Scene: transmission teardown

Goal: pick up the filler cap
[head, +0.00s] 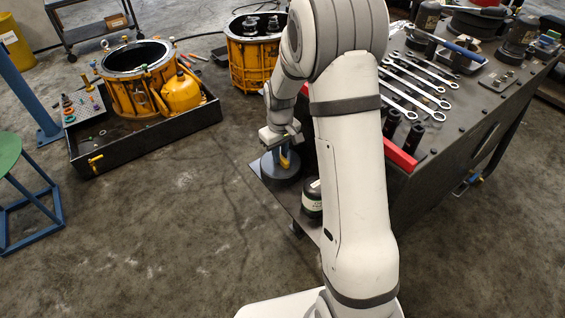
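My gripper (283,150) points down at the low shelf on the left side of the tool cart. It is over a round dark grey disc or dish (280,173). A small yellow piece (285,160) with blue beside it shows right at the fingertips, above the disc. I cannot tell whether this is the filler cap, or whether the fingers are closed on it. The fingers are small in view and partly hidden by the wrist. No other thing can be surely named as the filler cap.
A dark jar with a pale label (312,198) stands near the disc. The tool cart (480,110) carries wrenches (415,85) and black sockets. A black tray (150,142) at left holds an orange housing (130,90). Another orange housing (250,60) stands behind. The floor between is clear.

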